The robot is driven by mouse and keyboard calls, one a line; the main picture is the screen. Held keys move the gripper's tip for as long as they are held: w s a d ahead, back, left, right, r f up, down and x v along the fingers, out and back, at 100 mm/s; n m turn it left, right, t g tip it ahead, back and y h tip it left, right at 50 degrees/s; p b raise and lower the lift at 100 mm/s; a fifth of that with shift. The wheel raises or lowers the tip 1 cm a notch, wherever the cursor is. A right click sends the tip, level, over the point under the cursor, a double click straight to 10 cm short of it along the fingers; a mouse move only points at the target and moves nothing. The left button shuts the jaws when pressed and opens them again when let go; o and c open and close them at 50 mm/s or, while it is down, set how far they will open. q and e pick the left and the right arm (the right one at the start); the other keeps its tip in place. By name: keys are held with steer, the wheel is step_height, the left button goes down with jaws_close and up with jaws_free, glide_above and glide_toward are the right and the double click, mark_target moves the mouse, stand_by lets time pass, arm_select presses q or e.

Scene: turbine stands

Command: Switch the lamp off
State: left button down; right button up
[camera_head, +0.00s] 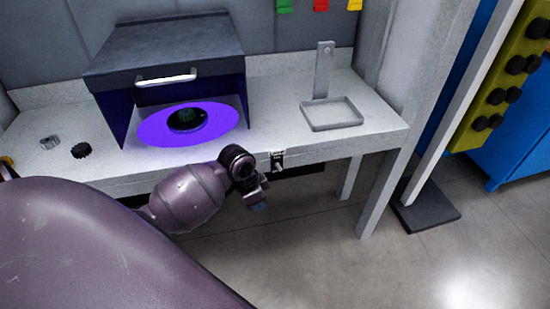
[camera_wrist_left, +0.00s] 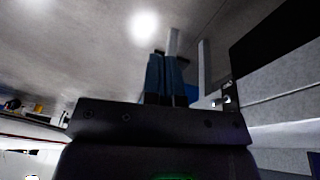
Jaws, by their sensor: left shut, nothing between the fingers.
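The lamp's violet light is on under the dark hood (camera_head: 165,45), and it colours the round disc (camera_head: 150,131) below. The lamp itself is hidden by the hood. A small switch plate (camera_head: 277,160) with a dark lever sits on the bench's front edge; it seems to show in the left wrist view (camera_wrist_left: 228,93) too. My left gripper (camera_head: 258,203) is in front of the bench, below and left of the switch and apart from it. Its blue fingers (camera_wrist_left: 167,80) are shut and empty. My right gripper is out of view.
The grey bench (camera_head: 275,118) carries a shallow tray with an upright bracket (camera_head: 332,115) on the right, and two small knobbed parts (camera_head: 81,150) on the left. A bench leg (camera_head: 377,195) and a post with a dark base (camera_head: 426,205) stand right. The floor in front is clear.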

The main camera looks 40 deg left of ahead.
mark_target(280, 167)
arm_select(q)
steer(key=w+a+r+h, duration=0.1)
steer(key=w+a+r, duration=0.4)
steer(key=w+r, duration=0.1)
steer(key=w+a+r+m, duration=0.1)
steer(key=w+a+r, duration=0.4)
steer(key=w, duration=0.4)
steer(key=shift+a+r+t+h, duration=0.3)
steer(key=shift+r+h, duration=0.1)
steer(key=shift+r, duration=0.3)
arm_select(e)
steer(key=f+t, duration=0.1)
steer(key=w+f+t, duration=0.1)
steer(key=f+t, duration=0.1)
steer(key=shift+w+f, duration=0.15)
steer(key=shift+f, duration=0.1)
arm_select(q)
steer(key=x, duration=0.4)
steer(key=b+x, duration=0.1)
steer(key=x, duration=0.3)
steer(key=s+x, duration=0.1)
steer(key=x, duration=0.3)
steer(key=shift+w+d+f, duration=0.15)
steer(key=shift+d+f, duration=0.1)
steer(key=shift+f, duration=0.1)
steer(key=shift+d+f, duration=0.25)
steer(key=shift+f, duration=0.35)
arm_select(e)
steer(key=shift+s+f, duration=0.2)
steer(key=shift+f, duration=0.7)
